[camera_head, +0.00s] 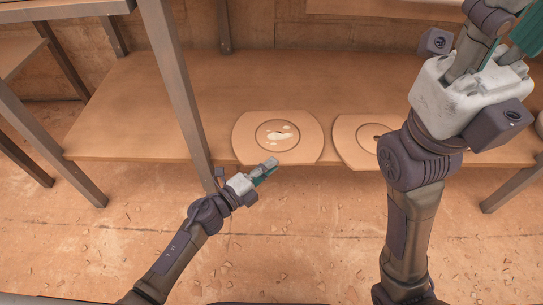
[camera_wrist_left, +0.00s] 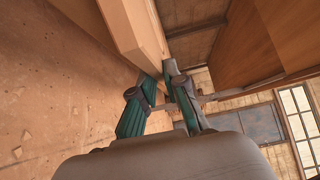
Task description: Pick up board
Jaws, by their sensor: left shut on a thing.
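Two flat, pale wooden boards with round centres lie side by side on a wooden shelf. The left board (camera_head: 300,128) has pale marks in its round centre and its front rim reaches the shelf's front edge. My left gripper (camera_head: 270,164) is at that front rim, with its fingers shut on the board's edge. In the left wrist view the fingers (camera_wrist_left: 164,78) meet at a light wooden edge (camera_wrist_left: 133,28); the exact contact is hard to see. The right board (camera_head: 348,134) is partly hidden by my right arm. My right gripper (camera_head: 500,35) is raised large at the upper right, its fingertips cut off.
The wide shelf (camera_head: 150,100) is bare left of and behind the boards. A metal post (camera_head: 178,85) stands left of the left board, close to my left wrist. Below, the floor (camera_head: 270,235) is strewn with small chips.

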